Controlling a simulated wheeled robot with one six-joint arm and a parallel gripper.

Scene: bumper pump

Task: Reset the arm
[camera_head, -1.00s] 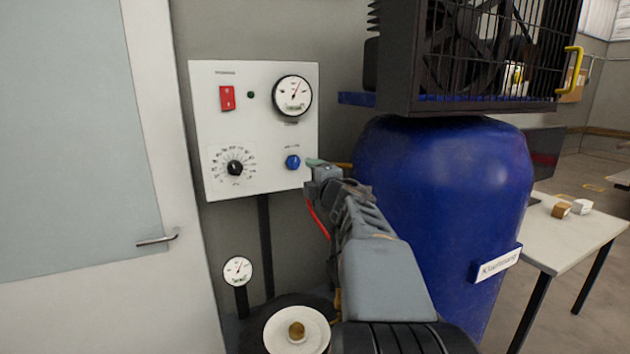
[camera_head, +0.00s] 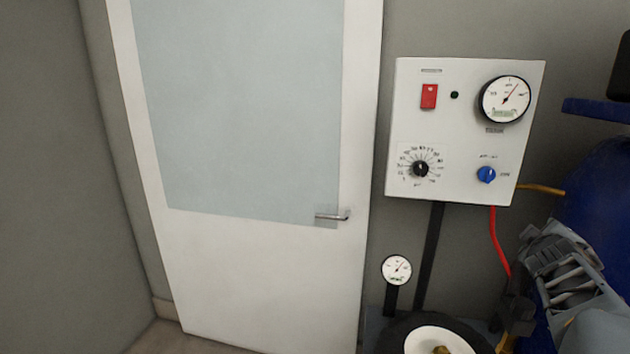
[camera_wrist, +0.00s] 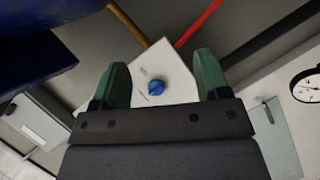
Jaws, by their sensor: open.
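My gripper (camera_wrist: 163,78) is open in the wrist view, its two green fingers apart with nothing between them. The blue knob (camera_wrist: 156,87) of the white control panel (camera_wrist: 178,75) shows beyond the gap, apart from the fingers. In the head view my arm is at the lower right, below and right of the panel (camera_head: 460,120); its fingertips cannot be made out there. The panel carries a red switch (camera_head: 429,96), a small dark green lamp (camera_head: 454,95), a round gauge (camera_head: 505,99), a black dial (camera_head: 420,168) and the blue knob (camera_head: 486,175).
A blue tank (camera_head: 600,200) stands behind my arm at the right edge. A red hose (camera_head: 499,240) hangs below the panel. A small gauge (camera_head: 396,269) stands above a round white-topped part (camera_head: 425,342). A closed white door (camera_head: 270,275) is left of the panel.

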